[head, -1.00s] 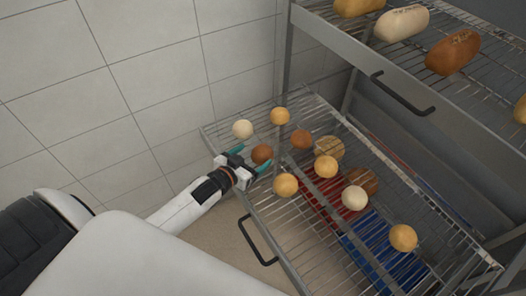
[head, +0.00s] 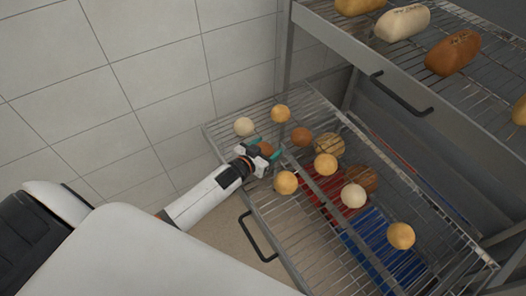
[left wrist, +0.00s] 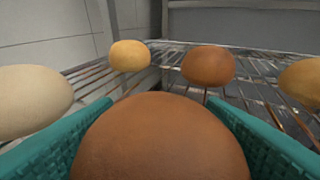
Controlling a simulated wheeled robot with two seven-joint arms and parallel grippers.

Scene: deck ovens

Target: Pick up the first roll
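A brown round roll (head: 266,148) sits on the lower wire rack (head: 222,137), near its left edge. My left gripper (head: 263,149) has its teal fingers on either side of this roll, and they look open. In the left wrist view the brown roll (left wrist: 160,140) fills the space between the fingers and hides parts of them; I cannot tell whether they touch it. A pale roll (head: 244,126) and a golden roll (head: 281,114) lie just beyond, with another brown roll (head: 301,136) to the right. My right gripper is not in view.
More rolls lie on the rack, including golden ones (head: 286,182) (head: 326,165) and a pale one (head: 353,195). An upper rack (head: 400,62) with loaves overhangs the right side. A dark handle (head: 257,238) projects from the lower rack's front. A tiled wall stands left.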

